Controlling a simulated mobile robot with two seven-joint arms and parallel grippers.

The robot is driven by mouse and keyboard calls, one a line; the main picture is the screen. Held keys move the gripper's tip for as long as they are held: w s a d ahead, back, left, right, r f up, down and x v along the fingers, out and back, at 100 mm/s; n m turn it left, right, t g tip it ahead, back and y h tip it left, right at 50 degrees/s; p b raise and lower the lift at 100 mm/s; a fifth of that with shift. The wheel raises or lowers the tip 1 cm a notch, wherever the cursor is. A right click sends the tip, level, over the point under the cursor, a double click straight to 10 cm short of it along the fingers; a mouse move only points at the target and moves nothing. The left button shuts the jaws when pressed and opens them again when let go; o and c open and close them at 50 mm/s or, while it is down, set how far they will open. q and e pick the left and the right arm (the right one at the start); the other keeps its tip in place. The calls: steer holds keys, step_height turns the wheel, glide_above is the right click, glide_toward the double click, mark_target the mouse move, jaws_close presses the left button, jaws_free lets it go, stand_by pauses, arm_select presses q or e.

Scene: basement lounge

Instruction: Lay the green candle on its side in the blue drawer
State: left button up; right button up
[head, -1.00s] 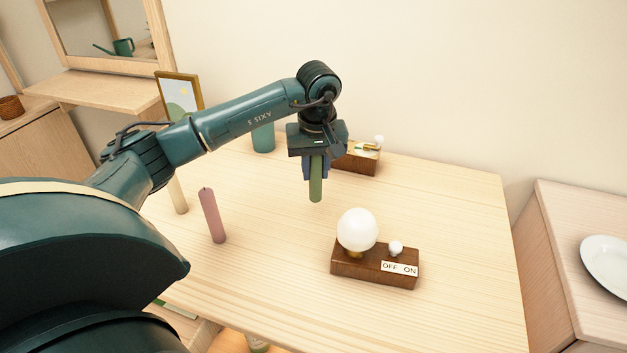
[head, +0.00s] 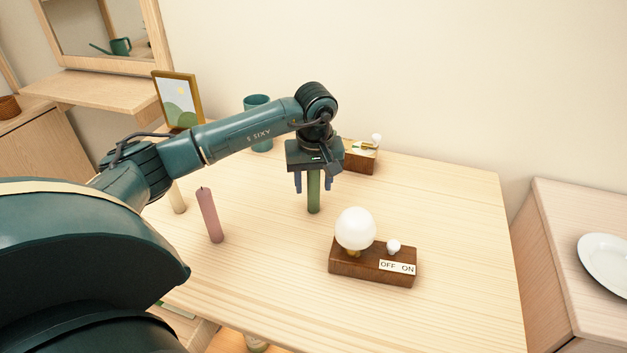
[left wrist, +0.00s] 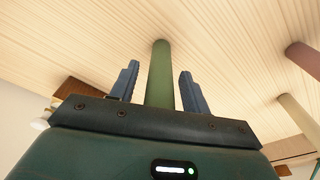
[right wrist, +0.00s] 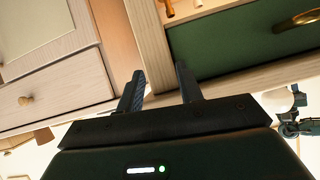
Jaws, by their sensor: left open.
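The green candle (head: 314,203) stands upright on the wooden table, under my left gripper (head: 313,188). That gripper is open, its two fingers apart on either side of the candle's upper part. In the left wrist view the candle (left wrist: 160,72) runs between the open fingers, with a gap on each side. The candle's top is hidden by the gripper. My right gripper (right wrist: 160,70) is open and empty, facing furniture fronts. I cannot make out a blue drawer in any view.
A pink candle (head: 210,215) and a cream candle (head: 178,198) stand to the left. A lamp on a wooden switch base (head: 345,268) is in front. A teal cup (head: 257,140), picture frame (head: 178,98) and second switch block (head: 360,160) are behind. The table's right side is clear.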

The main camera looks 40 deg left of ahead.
arm_select(q)
steer(key=shift+r, duration=0.1)
steer(key=shift+r, duration=0.25)
steer(key=r, duration=0.7)
steer(key=s+d+r, duration=0.1)
steer(key=r, duration=0.3)
steer(key=shift+r, duration=0.3)
steer(key=shift+s+f, duration=0.1)
